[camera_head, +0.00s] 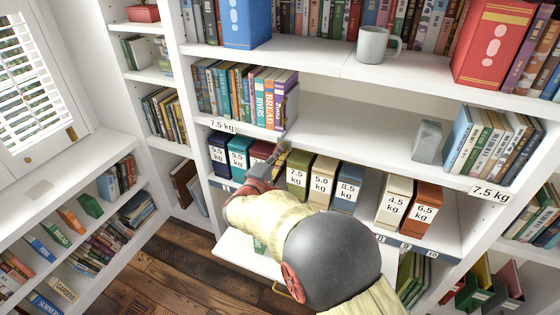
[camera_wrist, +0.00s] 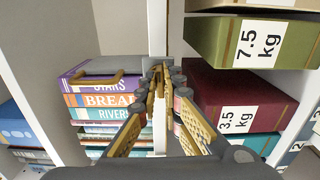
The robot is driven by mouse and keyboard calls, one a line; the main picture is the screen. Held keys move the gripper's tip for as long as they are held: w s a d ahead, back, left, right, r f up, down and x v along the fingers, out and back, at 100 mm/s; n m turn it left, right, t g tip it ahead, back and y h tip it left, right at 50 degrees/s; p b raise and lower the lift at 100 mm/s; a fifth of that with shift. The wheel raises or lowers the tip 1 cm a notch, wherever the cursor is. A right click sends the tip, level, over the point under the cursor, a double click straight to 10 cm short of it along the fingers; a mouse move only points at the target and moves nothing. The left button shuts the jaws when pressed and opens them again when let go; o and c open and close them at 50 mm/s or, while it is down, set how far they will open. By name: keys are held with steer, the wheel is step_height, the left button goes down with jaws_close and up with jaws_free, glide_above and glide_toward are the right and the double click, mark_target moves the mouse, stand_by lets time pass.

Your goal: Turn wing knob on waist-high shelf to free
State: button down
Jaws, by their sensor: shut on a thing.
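My gripper (camera_head: 282,148) reaches to the front edge of the middle shelf (camera_head: 350,160), just right of the 7.5 kg shelf label and below a row of books. In the wrist view my gripper (camera_wrist: 160,74) has its fingers drawn together at the white shelf edge (camera_wrist: 158,35). They are closed around a small tan piece, which I take to be the wing knob (camera_wrist: 158,82). The fingers hide most of it, so its wing angle cannot be read. In the head view the knob is hidden by my gripper.
Books (camera_head: 245,95) stand just above my gripper, with a grey block (camera_wrist: 110,67) beside them in the wrist view. Weight-labelled boxes (camera_head: 322,180) stand close below. A grey bookend (camera_head: 427,142) and a mug (camera_head: 372,45) are farther right. The middle shelf's centre is clear.

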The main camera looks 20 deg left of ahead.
steer(key=shift+f+b, duration=0.1)
steer(key=shift+b, duration=0.2)
steer(key=c, duration=2)
jaws_free()
steer(key=shift+c, duration=0.2)
steer(key=shift+o, duration=0.4)
steer(key=s, duration=1.2)
steer(key=shift+a, duration=0.45)
